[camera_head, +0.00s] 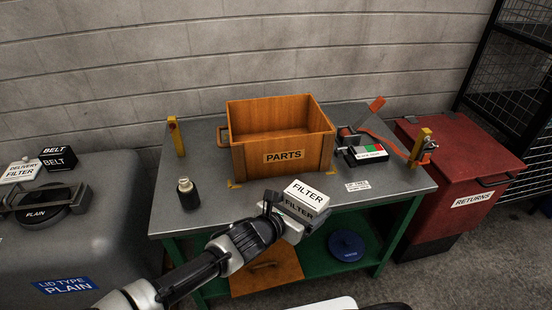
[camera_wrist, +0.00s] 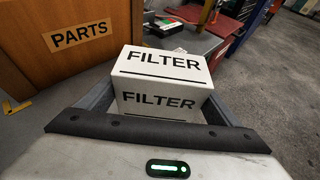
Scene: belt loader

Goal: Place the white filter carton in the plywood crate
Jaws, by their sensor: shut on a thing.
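The plywood crate (camera_head: 284,157), labelled PARTS, stands upright on the table behind and a little left of the carton. It is open at the top and looks empty inside. In the wrist view the crate wall (camera_wrist: 95,65) is at the upper left, apart from the carton.
A dark bottle (camera_head: 188,194) stands left of the crate. A red returns bin (camera_head: 470,170) is at far right.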

